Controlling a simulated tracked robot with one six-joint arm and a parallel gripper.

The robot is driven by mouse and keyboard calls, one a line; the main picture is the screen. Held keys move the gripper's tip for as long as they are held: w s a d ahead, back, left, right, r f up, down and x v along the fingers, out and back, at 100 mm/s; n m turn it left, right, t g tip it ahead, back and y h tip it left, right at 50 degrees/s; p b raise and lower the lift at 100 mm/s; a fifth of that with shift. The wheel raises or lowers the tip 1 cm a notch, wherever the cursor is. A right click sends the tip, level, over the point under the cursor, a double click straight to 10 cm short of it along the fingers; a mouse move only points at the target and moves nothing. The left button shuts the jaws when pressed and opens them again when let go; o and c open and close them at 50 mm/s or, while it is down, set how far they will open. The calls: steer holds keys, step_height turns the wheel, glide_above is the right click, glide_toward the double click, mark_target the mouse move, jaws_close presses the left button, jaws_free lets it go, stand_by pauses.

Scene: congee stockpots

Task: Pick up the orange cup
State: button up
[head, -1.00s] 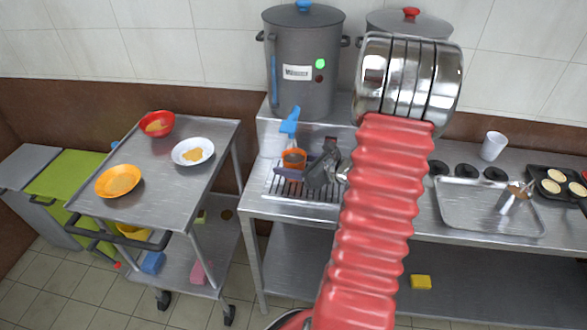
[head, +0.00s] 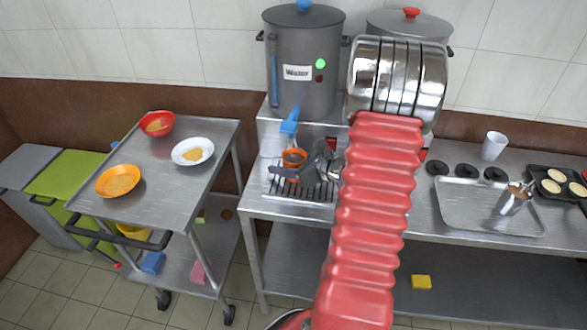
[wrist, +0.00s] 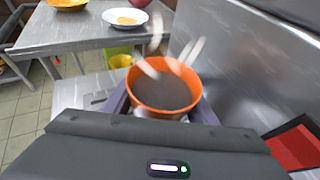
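The orange cup (head: 294,158) stands upright on the drip grate below the blue tap of the tall grey pot. It also shows in the wrist view (wrist: 165,92), filled with something dark, with blurred whitish wisps above it. My gripper (wrist: 160,105) is low at the cup, with a purple finger on each side of it. The fingers look open around the cup; I cannot tell whether either touches it. In the head view one finger passes just in front of the cup's lower part, and my red arm hides much of the wrist.
The grey pot (head: 305,70) and its blue tap (head: 289,122) stand close above and behind the cup. A metal wall is close by at right in the wrist view. A metal tray (head: 487,205) lies to the right; a trolley (head: 140,195) with bowls stands left.

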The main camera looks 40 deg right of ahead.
mark_target(286, 154)
steer(key=c, duration=0.4)
steer(key=shift+r, duration=0.15)
steer(key=shift+r, duration=0.9)
steer(key=shift+s+r, duration=0.1)
steer(key=shift+r, duration=0.75)
steer(key=s+d, duration=0.1)
steer(key=s, duration=0.5)
steer(key=s+d, duration=0.1)
steer(key=s, duration=0.4)
steer(key=s+d, duration=0.1)
steer(key=s, duration=0.5)
steer(key=shift+s+d+f, duration=0.1)
steer(key=shift+s, duration=0.2)
